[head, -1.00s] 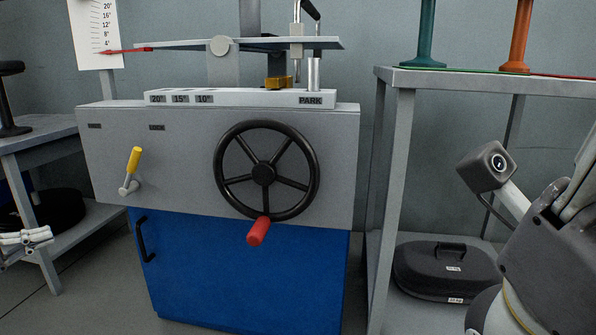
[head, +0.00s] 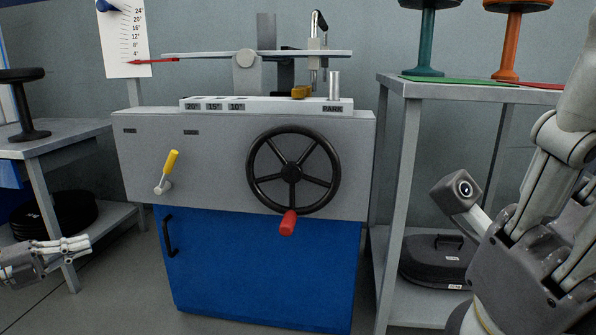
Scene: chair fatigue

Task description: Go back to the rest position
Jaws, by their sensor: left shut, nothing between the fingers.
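My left gripper (head: 72,247) is low at the left edge, its pale fingers together and pointing right. Nothing shows between them, and it is apart from the test machine (head: 215,155). My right gripper (head: 545,190) is close to the camera at the right edge, in front of the right bench. Its fingers run upward and are partly cut off by the frame, so I cannot tell whether it is open or shut.
The machine has a black handwheel (head: 337,185) with a red knob and a yellow lever (head: 171,161). A left table (head: 70,135) holds a black stool. The right bench (head: 450,91) holds green and orange stools, with a black case (head: 430,268) below. Floor shows at lower left.

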